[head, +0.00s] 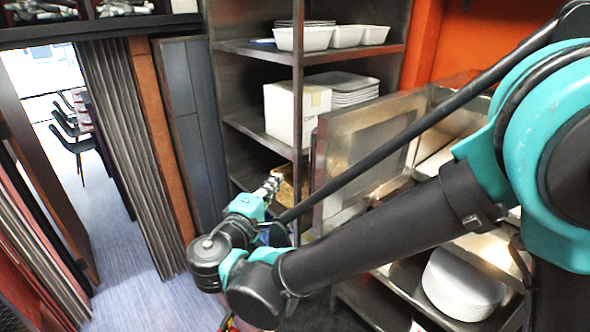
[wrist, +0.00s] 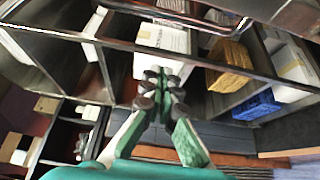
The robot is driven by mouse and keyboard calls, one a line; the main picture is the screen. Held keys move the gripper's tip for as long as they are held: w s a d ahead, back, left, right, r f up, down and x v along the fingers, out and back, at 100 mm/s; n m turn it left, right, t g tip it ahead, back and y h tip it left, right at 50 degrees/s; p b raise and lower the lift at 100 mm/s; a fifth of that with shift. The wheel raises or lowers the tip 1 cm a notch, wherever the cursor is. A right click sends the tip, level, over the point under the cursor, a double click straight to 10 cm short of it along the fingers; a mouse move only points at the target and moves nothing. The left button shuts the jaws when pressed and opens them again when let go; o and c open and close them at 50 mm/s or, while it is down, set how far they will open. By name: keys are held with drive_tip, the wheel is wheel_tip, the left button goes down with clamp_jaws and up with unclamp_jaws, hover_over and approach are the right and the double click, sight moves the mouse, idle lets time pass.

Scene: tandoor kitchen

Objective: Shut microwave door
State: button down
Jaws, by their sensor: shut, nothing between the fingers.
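The microwave door (head: 368,150) is a steel panel with a darker window, standing open and swung out to the left in the head view. The microwave body lies behind it to the right, partly hidden by my arm. My gripper (head: 275,180) is shut and empty, just left of the door's outer edge, with a small gap apparent in the picture; contact cannot be told. In the wrist view my gripper's fingertips (wrist: 160,80) are together with nothing between them. Metal edges cross the top of that view; whether they belong to the door is unclear.
A steel shelf rack (head: 262,48) stands behind the gripper, with a white box (head: 292,115), white trays (head: 345,36) and stacked plates (head: 345,90). More white plates (head: 460,285) sit low on the right. Open floor (head: 130,285) and a doorway lie left.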

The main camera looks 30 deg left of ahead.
drive_tip(key=w+d, duration=0.1)
drive_tip(key=w, duration=0.8)
drive_tip(key=shift+d, duration=0.4)
drive_tip(key=shift+s+d, duration=0.1)
drive_tip(key=shift+d, duration=0.05)
